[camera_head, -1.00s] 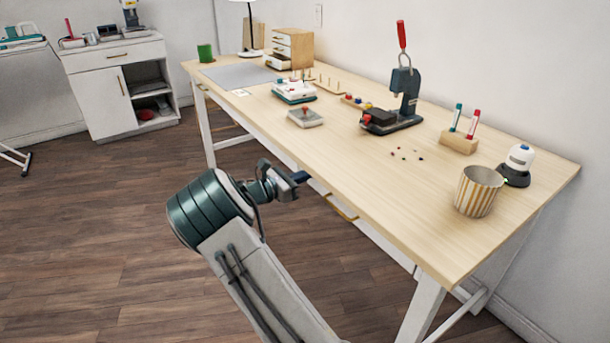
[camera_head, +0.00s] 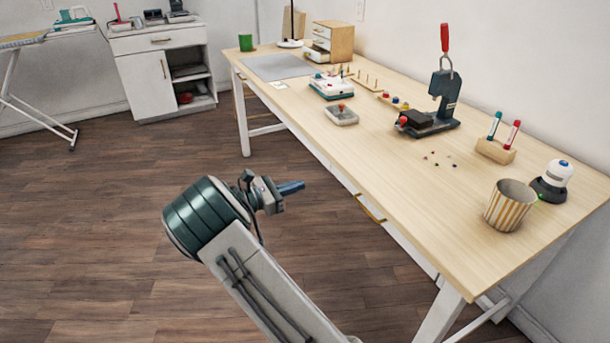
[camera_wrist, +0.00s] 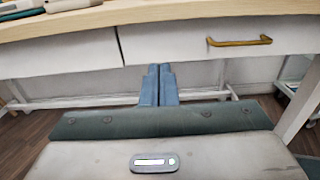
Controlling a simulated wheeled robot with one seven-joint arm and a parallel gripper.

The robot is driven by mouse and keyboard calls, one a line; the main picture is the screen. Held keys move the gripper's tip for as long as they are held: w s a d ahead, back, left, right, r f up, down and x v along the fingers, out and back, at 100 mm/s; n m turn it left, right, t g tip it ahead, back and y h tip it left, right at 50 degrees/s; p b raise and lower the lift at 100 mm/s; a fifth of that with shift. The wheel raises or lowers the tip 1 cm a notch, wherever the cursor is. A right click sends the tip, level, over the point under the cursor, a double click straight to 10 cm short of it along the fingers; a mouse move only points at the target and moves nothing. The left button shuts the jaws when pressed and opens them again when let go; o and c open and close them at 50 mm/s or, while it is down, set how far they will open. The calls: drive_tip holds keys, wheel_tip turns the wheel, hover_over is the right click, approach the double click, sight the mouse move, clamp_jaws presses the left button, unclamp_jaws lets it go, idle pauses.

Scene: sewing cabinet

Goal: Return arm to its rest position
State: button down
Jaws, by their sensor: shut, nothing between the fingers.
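My gripper (camera_head: 292,187) is shut and empty in the head view. It is in the air over the floor, to the left of the long wooden table (camera_head: 345,165), with its blue fingers pointing right toward the table's front side. My arm is bent, with its light grey link rising from the bottom of the head view. In the wrist view the two blue fingers of my gripper (camera_wrist: 159,72) lie side by side with no object between them. They are in front of the table's white drawer fronts (camera_wrist: 215,38), below the tabletop edge.
A brass drawer handle (camera_head: 370,209) sticks out of the table's front. A striped cup (camera_head: 509,206), a press (camera_head: 436,105) and several small items stand on the table. A white cabinet (camera_head: 165,75) and an ironing board (camera_head: 30,40) stand at the back left. The wooden floor is clear.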

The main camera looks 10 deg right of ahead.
drive_tip(key=s+d+r+m+g+y+p, duration=0.3)
drive_tip(key=s+d+r+m+y+p, duration=0.15)
drive_tip(key=s+r, duration=0.3)
drive_tip(key=s+d+r+m+g+y+p, duration=0.35)
drive_tip(key=s+d+r+m+p, duration=0.2)
drive_tip(key=s+r, duration=0.2)
drive_tip(key=s+a+r+m+t+y+p, duration=0.2)
drive_tip(key=s+r+m+y+p, duration=0.2)
drive_tip(key=s+r, duration=0.4)
drive_tip(key=s+a+r+m+t+y+p, duration=0.2)
drive_tip(key=s+r+m+y+p, duration=0.3)
drive_tip(key=s+r+m+p, duration=0.2)
drive_tip(key=s+r+p, duration=0.2)
drive_tip(key=s, duration=0.2)
drive_tip(key=shift+s+a+m, duration=0.3)
drive_tip(key=shift+s+a, duration=0.05)
drive_tip(key=shift+a, duration=0.05)
